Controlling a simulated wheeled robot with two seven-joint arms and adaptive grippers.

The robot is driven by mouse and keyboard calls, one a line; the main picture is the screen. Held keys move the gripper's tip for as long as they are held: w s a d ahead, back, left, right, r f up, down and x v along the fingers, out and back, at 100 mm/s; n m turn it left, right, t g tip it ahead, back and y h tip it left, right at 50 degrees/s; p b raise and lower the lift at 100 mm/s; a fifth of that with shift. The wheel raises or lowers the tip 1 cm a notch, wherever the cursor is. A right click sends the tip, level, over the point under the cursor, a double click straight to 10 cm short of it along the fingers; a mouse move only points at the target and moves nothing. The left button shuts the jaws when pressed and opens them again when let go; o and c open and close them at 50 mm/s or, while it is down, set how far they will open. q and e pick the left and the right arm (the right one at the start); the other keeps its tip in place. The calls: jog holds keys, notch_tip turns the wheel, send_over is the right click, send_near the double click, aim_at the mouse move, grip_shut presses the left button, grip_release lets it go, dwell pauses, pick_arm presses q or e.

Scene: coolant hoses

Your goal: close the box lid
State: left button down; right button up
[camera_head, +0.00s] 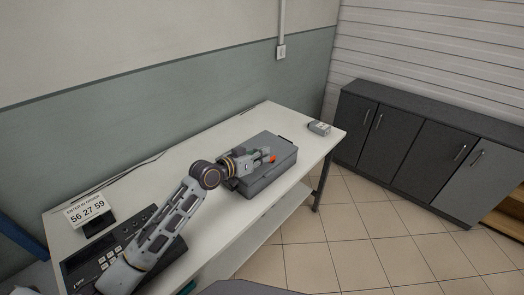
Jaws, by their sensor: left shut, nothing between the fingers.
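A grey box (268,183) lies towards the right end of the white table. Its upper face looks flat and grey, with the lid seemingly down, but my gripper hides part of it and I cannot tell whether it is fully shut. My left gripper (267,156) is over the box's top, coming from the left, shut with nothing in it. Small red and green spots show by its fingers. I cannot tell whether the fingers touch the lid. My right gripper is not in view.
A small grey device (319,128) sits at the far right corner. Dark cabinets (425,150) stand beyond open tiled floor.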

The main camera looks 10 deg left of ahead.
aim_at(266, 176)
pick_arm(q)
jog(key=f, duration=0.1)
jog(key=d+f+m, duration=0.1)
jog(key=f, duration=0.1)
jog(key=s+f+m, duration=0.1)
jog(key=shift+d+f+t+y, duration=0.2)
jog(key=shift+f+t+y, duration=0.1)
jog(key=shift+y, duration=0.1)
jog(key=shift+s+d+f+m, duration=0.1)
jog(key=shift+f+m, duration=0.05)
jog(key=shift+f, duration=0.3)
jog(key=shift+s+d+f+m, duration=0.1)
jog(key=shift+f+m, duration=0.05)
jog(key=shift+f, duration=0.3)
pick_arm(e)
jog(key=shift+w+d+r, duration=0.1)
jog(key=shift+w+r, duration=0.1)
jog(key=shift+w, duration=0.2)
pick_arm(q)
jog(key=shift+f, duration=0.1)
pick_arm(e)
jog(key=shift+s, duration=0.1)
